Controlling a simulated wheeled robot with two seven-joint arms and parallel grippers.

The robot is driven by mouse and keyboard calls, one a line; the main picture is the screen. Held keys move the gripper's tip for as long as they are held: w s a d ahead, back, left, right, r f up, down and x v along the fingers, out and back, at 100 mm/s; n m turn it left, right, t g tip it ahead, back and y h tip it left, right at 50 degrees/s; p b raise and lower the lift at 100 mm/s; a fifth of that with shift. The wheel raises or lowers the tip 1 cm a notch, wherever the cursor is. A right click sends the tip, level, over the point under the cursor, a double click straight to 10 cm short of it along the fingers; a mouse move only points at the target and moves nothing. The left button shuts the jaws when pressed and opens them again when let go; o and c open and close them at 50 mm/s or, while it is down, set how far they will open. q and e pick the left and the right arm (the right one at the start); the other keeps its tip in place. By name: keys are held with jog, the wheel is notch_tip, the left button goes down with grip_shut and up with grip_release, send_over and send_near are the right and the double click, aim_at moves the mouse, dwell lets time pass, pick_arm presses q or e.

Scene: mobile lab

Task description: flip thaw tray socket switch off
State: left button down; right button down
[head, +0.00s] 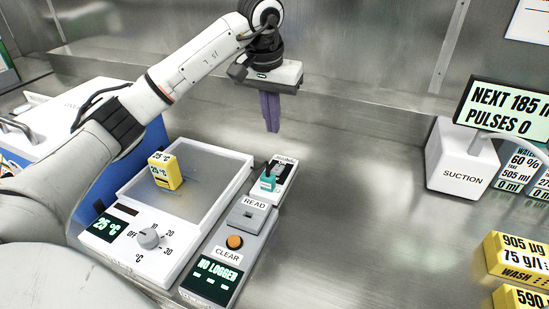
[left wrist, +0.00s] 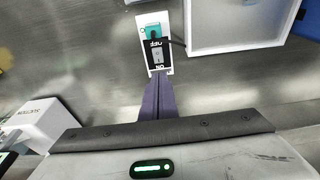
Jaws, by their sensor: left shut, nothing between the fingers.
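The thaw tray (head: 205,210) is a white unit with a grey plate, a dial and a 25 °C readout. Its socket (head: 286,178) is a narrow white strip at the tray's right back edge, with a teal plug (head: 267,181) and black cable. In the left wrist view a grey switch (left wrist: 157,55) sits on the socket between the OFF and ON labels; which way it is set I cannot tell. My left gripper (head: 272,128) is shut and empty, pointing down above and behind the socket. In the left wrist view its fingertips (left wrist: 160,78) appear by the ON end.
A yellow 25 °C block (head: 165,171) stands on the tray plate. A READ/CLEAR logger box (head: 235,245) lies in front of the socket. A white suction unit (head: 460,160) and yellow blocks (head: 515,258) are at right. The bench between is clear.

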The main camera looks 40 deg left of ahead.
pick_arm(q)
send_near(275, 169)
jog(key=x, duration=0.5)
jog(key=shift+w+f, duration=0.15)
jog(key=shift+f, duration=0.2)
pick_arm(e)
jog(key=shift+w+r, duration=0.3)
jog(key=shift+s+f, duration=0.1)
jog(key=shift+f, duration=0.05)
